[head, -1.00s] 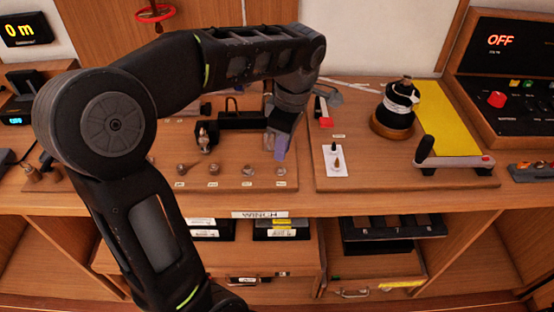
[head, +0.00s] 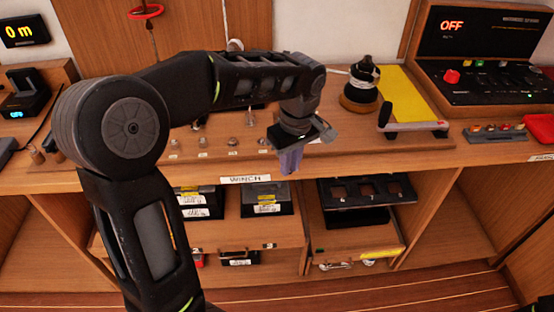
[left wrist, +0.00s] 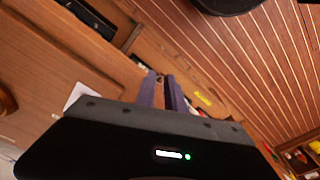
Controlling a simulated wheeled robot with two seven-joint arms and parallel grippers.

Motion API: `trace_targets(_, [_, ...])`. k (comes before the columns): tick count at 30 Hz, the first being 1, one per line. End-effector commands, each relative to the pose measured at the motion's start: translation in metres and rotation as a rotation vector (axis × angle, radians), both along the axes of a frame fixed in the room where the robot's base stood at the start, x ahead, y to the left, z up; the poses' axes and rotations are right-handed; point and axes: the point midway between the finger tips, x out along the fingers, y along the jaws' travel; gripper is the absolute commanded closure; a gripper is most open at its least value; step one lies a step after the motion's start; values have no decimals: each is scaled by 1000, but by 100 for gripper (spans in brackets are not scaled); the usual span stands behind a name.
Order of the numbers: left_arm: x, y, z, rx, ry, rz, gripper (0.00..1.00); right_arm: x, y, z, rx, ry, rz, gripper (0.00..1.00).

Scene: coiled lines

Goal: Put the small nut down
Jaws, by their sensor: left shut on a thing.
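My left gripper (head: 290,168) is in front of the desk's front edge, to the right of the WINCH label, with its bluish fingers pointing down. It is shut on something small. In the left wrist view its two fingers (left wrist: 161,78) stand close together, with a tiny dark piece between the tips. This appears to be the small nut (left wrist: 160,79), but it is too small to make out well. The head view does not show it. My right gripper is in neither view.
Several small parts stand in a row on a wooden board (head: 215,152). A winch drum (head: 361,88) and a yellow panel (head: 407,98) stand at right.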

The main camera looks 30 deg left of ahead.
Motion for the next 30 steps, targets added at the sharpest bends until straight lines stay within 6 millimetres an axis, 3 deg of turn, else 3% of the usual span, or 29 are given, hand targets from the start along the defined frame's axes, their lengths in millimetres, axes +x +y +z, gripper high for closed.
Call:
trace_targets(15, [54,-75,-62,2,-22,-1036,100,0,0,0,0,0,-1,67])
trace_targets(20, [59,-82,-68,8,-28,-1149,100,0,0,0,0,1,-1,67])
trace_targets(30, [59,-82,-68,9,-29,-1153,100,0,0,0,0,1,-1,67])
